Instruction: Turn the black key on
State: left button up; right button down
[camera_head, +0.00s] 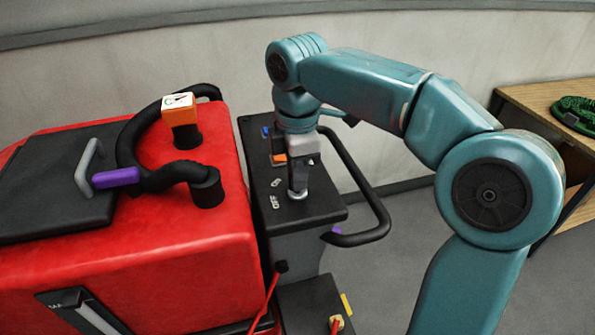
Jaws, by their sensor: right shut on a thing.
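My right gripper (298,185) points down over the black control panel (321,208) of the scrubber. A silver ring of the key switch (298,196) shows beneath the fingertips. My left gripper is not in view.
The red scrubber tank (185,245) with a black lid and hose fills the left. A black handle loop (372,190) stands right of the panel. A wooden table (535,98) with a green object (578,112) is at right. Grey floor is free between.

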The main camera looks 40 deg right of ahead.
jog(key=shift+m, duration=0.3)
jog(key=shift+m+p, duration=0.5)
jog(key=shift+m, duration=0.1)
jog(key=m+p, duration=0.1)
jog(key=m, duration=0.2)
jog(key=shift+m, duration=0.3)
jog(key=m+p, duration=0.1)
jog(key=m, duration=0.2)
jog(key=shift+m+p, duration=0.4)
jog(key=shift+m, duration=1.3)
jog(key=shift+f, duration=0.1)
